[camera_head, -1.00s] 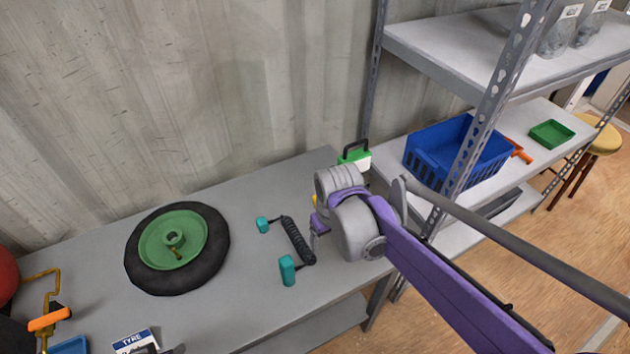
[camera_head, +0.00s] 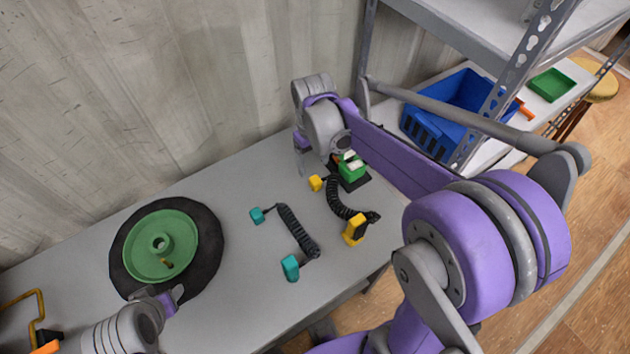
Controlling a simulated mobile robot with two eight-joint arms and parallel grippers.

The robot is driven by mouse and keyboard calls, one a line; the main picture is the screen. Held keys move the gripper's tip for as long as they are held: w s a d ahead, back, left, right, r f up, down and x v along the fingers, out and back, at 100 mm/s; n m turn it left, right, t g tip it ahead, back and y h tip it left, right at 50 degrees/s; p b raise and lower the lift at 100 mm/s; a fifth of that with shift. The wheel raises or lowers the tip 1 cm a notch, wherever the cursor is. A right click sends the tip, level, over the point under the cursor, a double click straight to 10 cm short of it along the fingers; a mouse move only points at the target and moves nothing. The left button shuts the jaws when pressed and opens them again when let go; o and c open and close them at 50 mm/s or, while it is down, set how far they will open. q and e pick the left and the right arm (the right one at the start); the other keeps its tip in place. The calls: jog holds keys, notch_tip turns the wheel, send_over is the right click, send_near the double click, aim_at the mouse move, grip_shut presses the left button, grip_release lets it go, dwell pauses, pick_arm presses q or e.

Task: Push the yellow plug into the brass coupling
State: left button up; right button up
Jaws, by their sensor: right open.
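A black coiled cable has a small yellow end (camera_head: 316,183) and a larger yellow block (camera_head: 354,230); I cannot tell which is the plug.
A second coiled cable with teal ends (camera_head: 291,267) lies mid-bench. A black tyre (camera_head: 205,245) lies flat at left. A green and white box (camera_head: 350,170) stands near my right gripper. Shelving with a blue crate (camera_head: 425,128) is at right. The bench (camera_head: 225,185) is clear behind the teal cable.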

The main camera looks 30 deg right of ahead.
aim_at(315, 180)
notch_tip(315, 180, down, 6)
jog(key=shift+w+r, duration=0.1)
jog(key=shift+r, duration=0.05)
dwell(0.4)
jog(key=f, duration=0.5)
jog(key=shift+w+d+f, duration=0.1)
jog(key=shift+w+d, duration=0.05)
jog(key=shift+d, duration=0.25)
grip_shut()
